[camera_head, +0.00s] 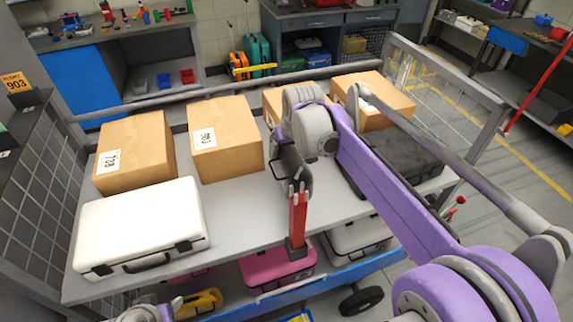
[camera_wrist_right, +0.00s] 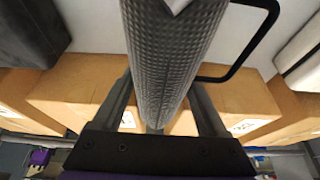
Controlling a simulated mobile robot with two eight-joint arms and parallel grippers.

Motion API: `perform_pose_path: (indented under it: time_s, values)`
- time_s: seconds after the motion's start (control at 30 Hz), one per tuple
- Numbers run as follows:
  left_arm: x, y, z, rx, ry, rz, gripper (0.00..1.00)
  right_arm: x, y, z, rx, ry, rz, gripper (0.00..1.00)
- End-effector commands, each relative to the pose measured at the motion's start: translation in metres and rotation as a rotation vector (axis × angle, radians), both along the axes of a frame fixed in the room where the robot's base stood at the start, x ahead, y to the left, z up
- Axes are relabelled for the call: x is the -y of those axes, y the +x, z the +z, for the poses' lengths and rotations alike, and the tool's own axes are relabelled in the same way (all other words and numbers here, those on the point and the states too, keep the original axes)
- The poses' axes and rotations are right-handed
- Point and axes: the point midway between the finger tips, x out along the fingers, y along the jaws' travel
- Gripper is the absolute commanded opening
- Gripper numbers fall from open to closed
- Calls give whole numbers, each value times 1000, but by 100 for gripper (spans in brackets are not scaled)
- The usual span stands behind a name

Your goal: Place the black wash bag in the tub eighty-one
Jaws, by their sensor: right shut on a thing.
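My right gripper (camera_head: 299,188) points down over the front of the grey table, left of a black case (camera_head: 403,152) that my arm partly covers. It is shut on a long thing (camera_wrist_right: 168,50) that looks grey and textured between the fingers in the wrist view. In the head view, a red shaft with a black end (camera_head: 297,222) shows below the gripper. I cannot tell whether it is the same thing. A black wire loop (camera_wrist_right: 240,70) shows beside the held thing. I make out no clear black wash bag and no tub marked eighty-one.
Cardboard boxes (camera_head: 135,150) with number labels line the table's back. A white case (camera_head: 140,222) lies at the front left. Bare table (camera_head: 240,225) lies between that case and my gripper. A pink case (camera_head: 277,268) sits on the lower shelf. A rail (camera_head: 220,86) runs behind.

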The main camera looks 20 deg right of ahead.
Motion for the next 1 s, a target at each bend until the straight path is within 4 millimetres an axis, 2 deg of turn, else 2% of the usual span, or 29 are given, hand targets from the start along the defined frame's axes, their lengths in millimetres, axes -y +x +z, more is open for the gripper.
perform_pose_path:
  time_s: [0.17, 0.4, 0.8, 0.83, 0.97, 1.0]
  values:
    - [0, -1, -1, -1, 0, 0, 57, 0, 1, -13, 1, 0, 0, 0]
    - [0, -2, -4, -4, 0, 0, 57, 0, 0, -45, 1, 0, 0, 0]
    - [0, -3, -6, -6, 0, 0, 57, 0, 0, -50, 1, 0, 0, 0]
    - [0, -3, -7, -6, 0, 0, 57, 0, 1, -51, 0, 0, 0, 77]
    - [0, -3, -6, -6, 0, 0, 57, 0, 1, -50, 1, 0, 0, 100]
    - [0, -3, -6, -6, 0, 0, 57, 0, 1, -50, 1, 0, 0, 100]
